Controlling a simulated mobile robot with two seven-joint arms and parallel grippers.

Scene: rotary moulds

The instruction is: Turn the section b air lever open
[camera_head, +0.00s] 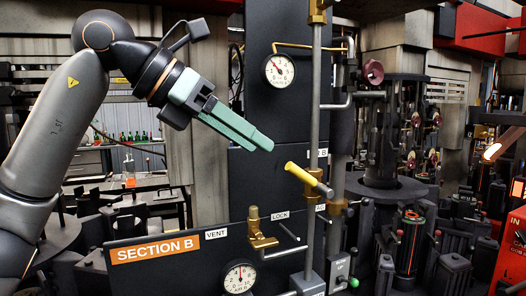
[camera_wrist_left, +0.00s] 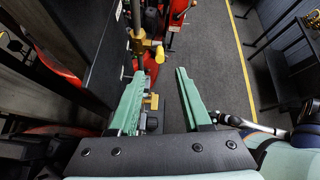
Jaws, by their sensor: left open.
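A yellow lever handle (camera_head: 308,178) sticks out to the upper left from a valve on the vertical grey pipe beside the dark Section B panel (camera_head: 240,190). It also shows in the left wrist view, where the yellow handle (camera_wrist_left: 160,54) is beyond the fingertips. My left gripper (camera_head: 264,143), with pale green fingers, is up and to the left of the handle in the head view, apart from it. In the left wrist view the fingers (camera_wrist_left: 159,75) are spread with nothing held between them. My right gripper is not seen.
A brass valve (camera_head: 258,235) stands low on the panel near the VENT and LOCK labels. Round gauges sit above (camera_head: 279,70) and below (camera_head: 240,278). A dark red knob (camera_head: 373,72) and machinery are to the right. Bare floor (camera_wrist_left: 208,50) shows in the wrist view.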

